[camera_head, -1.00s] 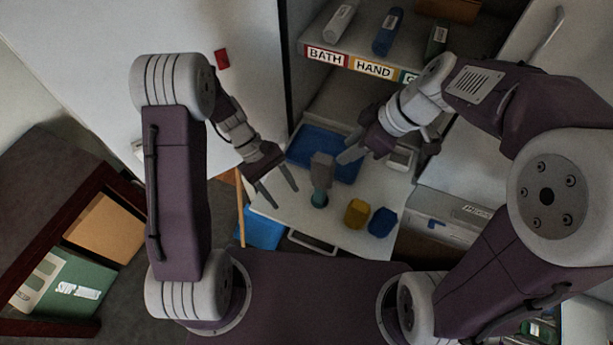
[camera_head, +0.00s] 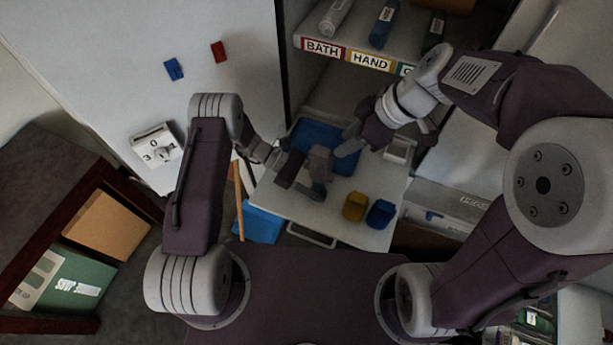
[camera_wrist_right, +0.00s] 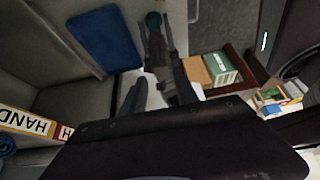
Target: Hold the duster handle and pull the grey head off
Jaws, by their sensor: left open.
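The duster stands on the white cart top in the head view, with its grey head (camera_head: 320,159) up. My right gripper (camera_head: 345,141) is open and empty, up and to the right of the grey head. In the right wrist view its fingers (camera_wrist_right: 160,85) are apart, pointing toward the duster.
A yellow cup-like item (camera_head: 355,207) and a blue one (camera_head: 380,213) stand right of the duster. A labelled shelf (camera_head: 345,57) with bottles is above and behind.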

